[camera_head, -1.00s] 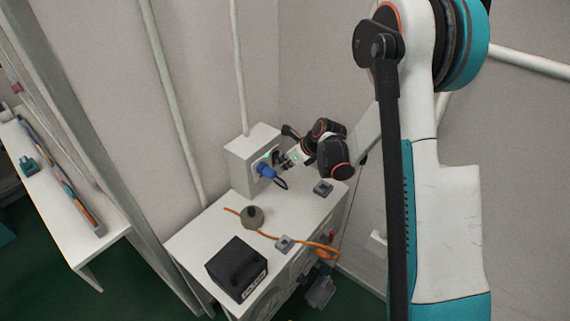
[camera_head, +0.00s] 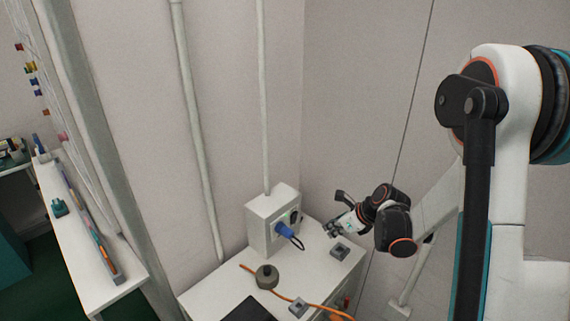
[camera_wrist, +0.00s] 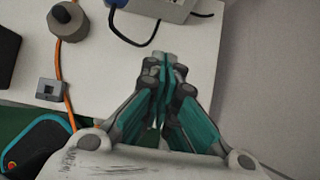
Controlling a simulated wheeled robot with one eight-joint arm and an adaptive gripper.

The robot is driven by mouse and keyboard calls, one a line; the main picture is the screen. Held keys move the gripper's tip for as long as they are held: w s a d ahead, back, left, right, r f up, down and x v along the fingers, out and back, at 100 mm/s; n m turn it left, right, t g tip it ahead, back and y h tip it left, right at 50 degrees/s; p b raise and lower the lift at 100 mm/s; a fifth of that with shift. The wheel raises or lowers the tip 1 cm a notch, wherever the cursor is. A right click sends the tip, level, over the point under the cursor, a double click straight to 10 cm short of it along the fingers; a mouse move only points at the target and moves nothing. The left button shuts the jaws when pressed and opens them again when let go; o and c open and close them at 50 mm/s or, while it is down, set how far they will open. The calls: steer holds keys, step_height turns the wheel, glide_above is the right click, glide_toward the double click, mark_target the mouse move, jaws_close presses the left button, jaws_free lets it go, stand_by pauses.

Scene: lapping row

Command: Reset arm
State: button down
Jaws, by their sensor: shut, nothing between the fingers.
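My gripper (camera_head: 331,229) is at the end of my arm, to the right of the white wall box (camera_head: 262,228) and above the right part of the white table (camera_head: 213,293). In the wrist view my gripper (camera_wrist: 163,62) has its fingers together with nothing between them. It is apart from the blue plug (camera_head: 284,230), which sits in the front of the wall box with a dark cord loop. The plug's cord (camera_wrist: 131,40) also shows in the wrist view, ahead and to the left of the fingers.
A narrow white bench (camera_head: 85,238) stands at left. Open wall space lies behind my arm.

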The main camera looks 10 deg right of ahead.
steer(key=s+a+r+n+h, duration=0.1)
steer(key=s+a+r+n, duration=0.3)
steer(key=s+r+n, duration=0.35)
steer(key=s+a+r+n+h, duration=0.1)
steer(key=s+a+r+n, duration=0.25)
steer(key=r+n, duration=0.55)
steer(key=s+r+n+h, duration=0.1)
steer(key=s+n, duration=0.5)
steer(key=s, duration=0.1)
steer(key=s+r+n+t+h, duration=0.1)
steer(key=s+r+n, duration=0.1)
steer(key=s+n, duration=0.4)
steer(key=shift+s+d+r, duration=0.25)
steer(key=shift+s, duration=0.9)
